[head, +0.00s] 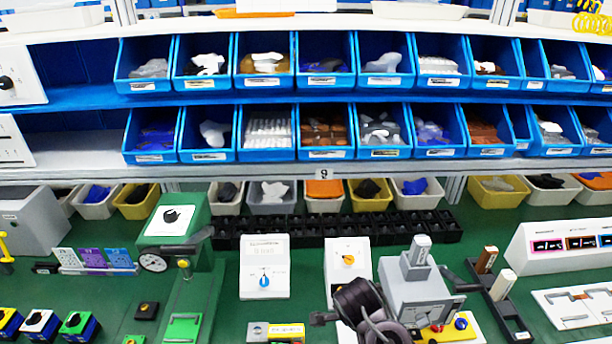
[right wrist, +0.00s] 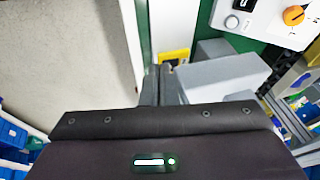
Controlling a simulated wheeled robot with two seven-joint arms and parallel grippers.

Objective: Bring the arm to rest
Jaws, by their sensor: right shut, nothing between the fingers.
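Three rotary switches show in the head view: a white box with a blue knob (head: 264,281), a white box with an orange knob (head: 348,259), and a green box with a black knob (head: 171,215). The orange knob also shows at the top right of the right wrist view (right wrist: 293,15). A dark part of my right arm (head: 362,300) stands at the bottom centre, in front of the orange-knob box and apart from the blue knob. My right gripper (right wrist: 160,80) is shut and empty; its fingers are partly hidden by the wrist housing. My left gripper is not in view.
A grey device (head: 415,290) with a lever stands close right of my right arm. A black rack (head: 400,226) runs behind the switches. Blue bins (head: 323,133) fill the shelves above. Some green bench surface is bare left of the blue-knob box.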

